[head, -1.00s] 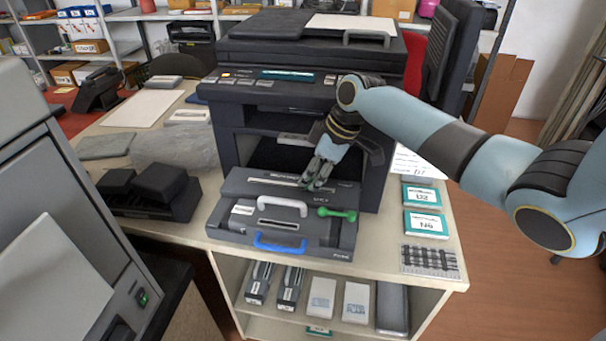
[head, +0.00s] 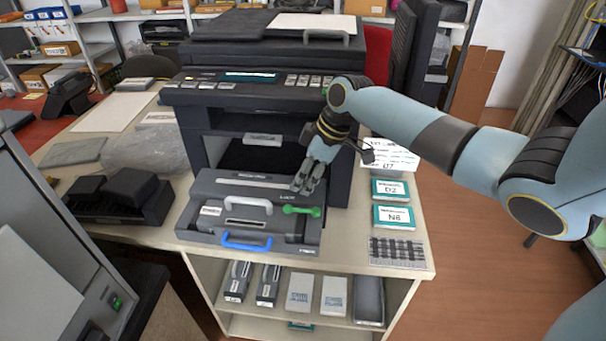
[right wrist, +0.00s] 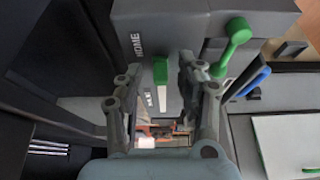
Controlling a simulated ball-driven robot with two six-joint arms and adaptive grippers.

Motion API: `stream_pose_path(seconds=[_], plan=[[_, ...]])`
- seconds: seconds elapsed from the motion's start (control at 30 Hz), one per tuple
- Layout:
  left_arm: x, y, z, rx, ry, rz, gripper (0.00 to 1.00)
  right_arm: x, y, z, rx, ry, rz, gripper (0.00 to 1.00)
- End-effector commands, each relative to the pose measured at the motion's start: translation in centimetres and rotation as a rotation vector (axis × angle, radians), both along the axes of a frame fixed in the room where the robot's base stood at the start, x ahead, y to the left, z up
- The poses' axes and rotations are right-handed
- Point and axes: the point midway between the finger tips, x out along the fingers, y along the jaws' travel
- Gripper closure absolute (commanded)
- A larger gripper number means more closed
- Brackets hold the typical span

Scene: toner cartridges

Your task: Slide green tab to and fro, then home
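The dark toner cartridge (head: 235,185) lies on the counter in front of the printer. In the right wrist view, the small green tab (right wrist: 160,70) stands in a slot in the cartridge (right wrist: 185,22), beside the printed word HOME. My right gripper (head: 307,187) is over the right end of the cartridge. In the right wrist view, its fingers (right wrist: 160,72) are apart, one on each side of the tab, with visible gaps; I see no contact. The tab is hidden behind the gripper in the head view. My left gripper is out of view.
A larger green lever (head: 302,210), a white handle (head: 240,203) and a blue handle (head: 246,244) are on the unit in front. The printer (head: 250,100) stands close behind. Teal-edged boxes (head: 393,217) sit at the right; grey machinery (head: 50,230) stands at left.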

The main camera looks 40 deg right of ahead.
Motion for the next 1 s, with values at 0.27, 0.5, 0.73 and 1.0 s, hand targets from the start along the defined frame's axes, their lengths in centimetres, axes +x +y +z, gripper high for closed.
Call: stream_pose_path(seconds=[0.27,0.5,0.73,1.0], plan=[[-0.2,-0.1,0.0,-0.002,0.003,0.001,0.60,0.0,0.0,0.2,0.001,-0.002,0.000,0.62],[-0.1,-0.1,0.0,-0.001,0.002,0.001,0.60,-1.2,-1.2,3.8,-0.004,-0.003,0.001,0.62],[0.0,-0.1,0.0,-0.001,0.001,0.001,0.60,-2.7,-2.4,8.4,-0.004,-0.002,0.002,0.62],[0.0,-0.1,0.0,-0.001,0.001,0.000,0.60,-3.6,-3.0,10.9,0.000,0.000,0.000,0.62]])
